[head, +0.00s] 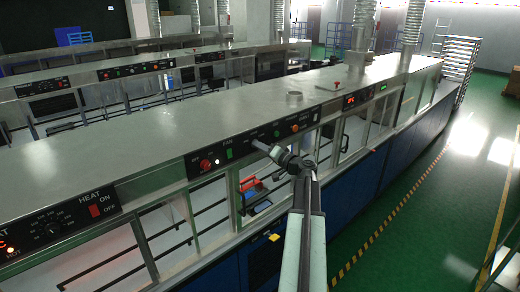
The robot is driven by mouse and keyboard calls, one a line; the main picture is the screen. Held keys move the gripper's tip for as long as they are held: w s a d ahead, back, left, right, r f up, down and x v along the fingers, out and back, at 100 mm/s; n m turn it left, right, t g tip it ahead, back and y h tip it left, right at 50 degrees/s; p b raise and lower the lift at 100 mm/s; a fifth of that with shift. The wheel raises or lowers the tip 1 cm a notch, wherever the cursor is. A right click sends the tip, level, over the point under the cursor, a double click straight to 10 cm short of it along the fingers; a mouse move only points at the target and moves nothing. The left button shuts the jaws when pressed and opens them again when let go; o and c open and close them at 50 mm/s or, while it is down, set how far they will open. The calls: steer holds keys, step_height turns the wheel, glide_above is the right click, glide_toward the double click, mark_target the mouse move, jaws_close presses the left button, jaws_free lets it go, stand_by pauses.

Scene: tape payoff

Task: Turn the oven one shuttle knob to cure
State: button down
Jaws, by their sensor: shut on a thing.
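The nearest oven has a black control panel (240,148) along its upper front edge. The panel carries a red knob (205,163), a green switch (229,154) under the word FAN, and an orange-red button (294,128) farther right. My gripper (258,144) reaches left from the end of my arm to the middle of this panel. It is shut on a small knob there, which it mostly hides. The knob's setting and the cure mark are too small or covered to read.
A HEAT panel (60,215) with a dial and red switch is at the lower left. A red display (351,99) and a green display (383,87) are farther right. Glazed openings lie below the panels. Green floor (400,220) is clear on the right.

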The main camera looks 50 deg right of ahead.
steer(key=shift+w+r+m, duration=0.1)
steer(key=shift+m, duration=0.8)
steer(key=c, duration=1.1)
jaws_free()
steer(key=s, duration=0.7)
steer(key=shift+s+a, duration=0.35)
steer(key=shift+s, duration=0.05)
